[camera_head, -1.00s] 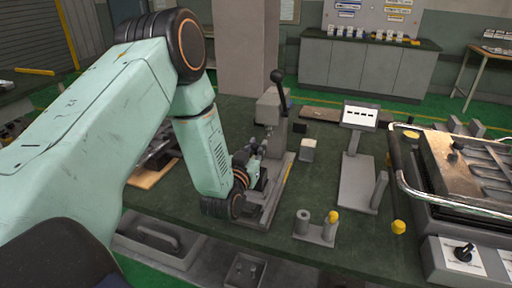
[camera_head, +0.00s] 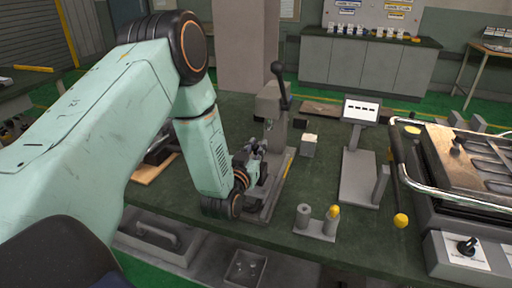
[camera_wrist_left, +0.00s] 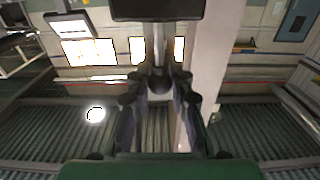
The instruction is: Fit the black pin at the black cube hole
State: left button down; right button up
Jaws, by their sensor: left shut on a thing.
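My left gripper (camera_head: 258,152) is at the grey lever press (camera_head: 270,105) in the head view, low in front of its column. Its fingers are closed in. The left wrist view shows the fingertips (camera_wrist_left: 159,88) meeting around a small dark rounded thing (camera_wrist_left: 159,80), which looks like the black pin, seen end-on. A thin rod and a black block (camera_wrist_left: 157,9) show just beyond it. I cannot make out a black cube or its hole for certain. My right gripper is not in view.
A small grey block with a pale top (camera_head: 309,145) stands right of the press. A grey two-post holder (camera_head: 316,225) with one yellow tip stands nearer. A stand with a display (camera_head: 361,112) and a machine with a metal rail (camera_head: 455,205) are further right.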

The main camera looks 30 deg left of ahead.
pick_arm(q)
jog(key=shift+f+b, duration=0.45)
jog(key=shift+f, duration=0.2)
jog(key=shift+r, duration=0.3)
jog(key=shift+r+p, duration=2.2)
jog(key=shift+r, duration=0.05)
dwell(0.5)
jog(key=shift+f+b, duration=1.85)
jog(key=shift+f, duration=0.65)
jog(key=c, duration=1.1)
grip_release()
